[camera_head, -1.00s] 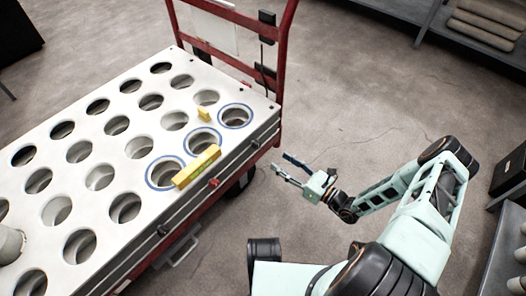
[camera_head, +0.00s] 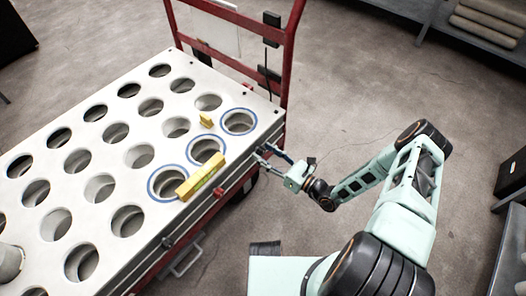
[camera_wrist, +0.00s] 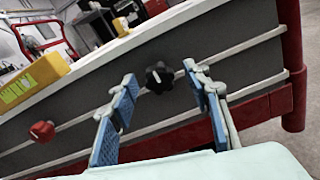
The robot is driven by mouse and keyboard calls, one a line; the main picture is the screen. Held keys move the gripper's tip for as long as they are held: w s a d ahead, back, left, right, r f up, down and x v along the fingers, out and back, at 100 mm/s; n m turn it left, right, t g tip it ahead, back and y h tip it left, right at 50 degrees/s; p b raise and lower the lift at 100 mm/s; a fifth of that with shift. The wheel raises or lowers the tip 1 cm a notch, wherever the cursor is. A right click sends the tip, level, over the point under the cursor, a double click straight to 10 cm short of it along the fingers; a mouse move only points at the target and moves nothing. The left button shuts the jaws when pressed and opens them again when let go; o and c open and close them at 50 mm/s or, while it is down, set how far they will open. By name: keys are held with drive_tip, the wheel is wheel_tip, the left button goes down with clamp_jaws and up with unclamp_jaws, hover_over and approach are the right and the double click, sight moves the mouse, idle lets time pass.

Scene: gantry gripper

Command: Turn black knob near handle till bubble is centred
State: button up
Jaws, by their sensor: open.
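A black knob (camera_wrist: 159,77) with a white mark sits on the dark side face of the cart in the wrist view. It shows between the blue pads of my open gripper (camera_wrist: 162,105), beyond the fingertips, and I see no contact. In the head view my gripper (camera_head: 271,157) is at the cart's right side, near the handle end, and it hides that knob. A yellow spirit level (camera_head: 201,180) lies on the white top; it also shows in the wrist view (camera_wrist: 30,84). Its bubble is too small to read.
A red knob (camera_wrist: 42,131) is on the same side face, to the left. The cart's white top (camera_head: 222,135) has rows of round holes, some ringed blue. A small yellow block (camera_head: 206,120) lies there. The red handle frame (camera_head: 291,62) rises at the far end.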

drive_tip(key=shift+c, duration=0.3)
drive_tip(key=c, duration=1.1)
